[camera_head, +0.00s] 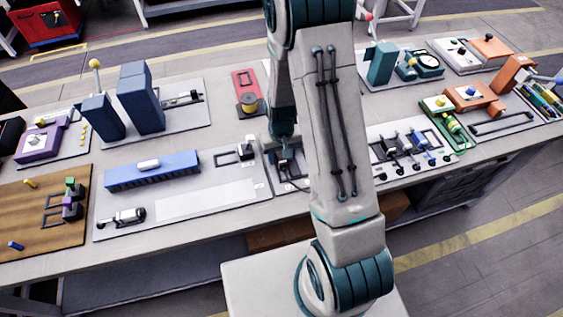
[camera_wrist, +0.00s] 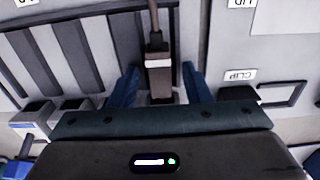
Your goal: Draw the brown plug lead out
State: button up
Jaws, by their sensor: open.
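In the wrist view the brown plug (camera_wrist: 158,64) stands between the two blue fingers of my gripper (camera_wrist: 163,84). Its brown lead (camera_wrist: 154,18) runs from the plug to the picture's top edge. The fingers are open, one on each side of the plug, with a visible gap on both sides. The lower end of the plug is hidden behind my gripper body. In the head view my gripper (camera_head: 287,153) is low over a small station in the middle of the bench, partly hidden by my arm; the plug cannot be made out there.
A board with a blue block (camera_head: 153,171) lies left of my gripper. A board with several dark clips or connectors (camera_head: 407,148) lies to the right. Tall dark blue blocks (camera_head: 140,97) stand further left.

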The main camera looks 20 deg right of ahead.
grip_shut()
jog(key=shift+s, duration=0.4)
jog(key=shift+s, duration=0.85)
grip_release()
